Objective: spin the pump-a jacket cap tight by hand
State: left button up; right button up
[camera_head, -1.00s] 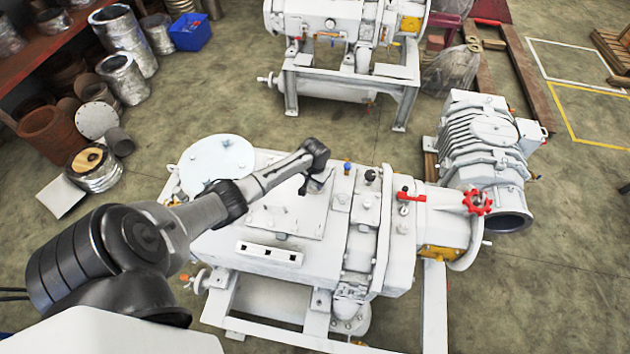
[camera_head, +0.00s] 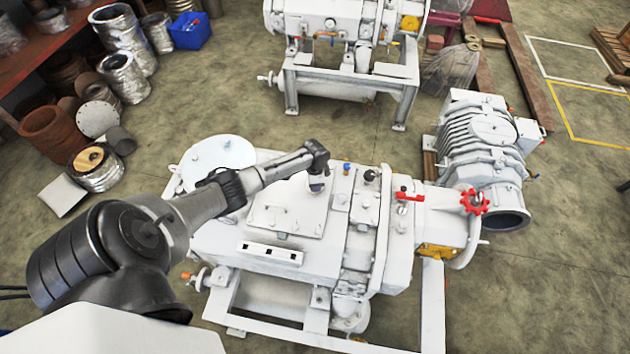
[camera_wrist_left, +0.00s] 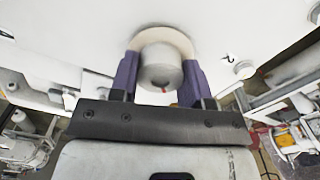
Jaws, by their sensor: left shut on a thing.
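The pump-a jacket cap is a small pale grey cylinder (camera_wrist_left: 160,70) in the left wrist view, with a whitish ring behind it against the white pump housing. My left gripper (camera_wrist_left: 160,62) has one purple finger on each side of the cap and is shut on it. In the head view my left gripper (camera_head: 317,187) points down at the top of the near white pump (camera_head: 345,222), and the cap is mostly hidden by the gripper there. My right gripper is not in view.
A blue-topped fitting (camera_head: 347,167) and a black knob (camera_head: 370,175) stand just right of my gripper. A red handle (camera_head: 410,196) and a red handwheel (camera_head: 474,201) are farther right. A round white cover (camera_head: 217,155) lies to the left. Another pump stands behind.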

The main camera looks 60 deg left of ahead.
pick_arm(q)
jog(key=m, duration=0.3)
jog(key=shift+m, duration=0.3)
jog(key=m+b, duration=0.1)
jog(key=m, duration=0.2)
jog(key=shift+m, duration=0.3)
jog(key=m+b, duration=0.1)
jog(key=m, duration=0.2)
jog(key=shift+m, duration=0.3)
jog(key=shift+r+m+b, duration=0.1)
jog(key=shift+m+b, duration=0.55)
jog(key=shift+m, duration=1.15)
jog(key=o, duration=0.9)
jog(key=shift+r, duration=0.1)
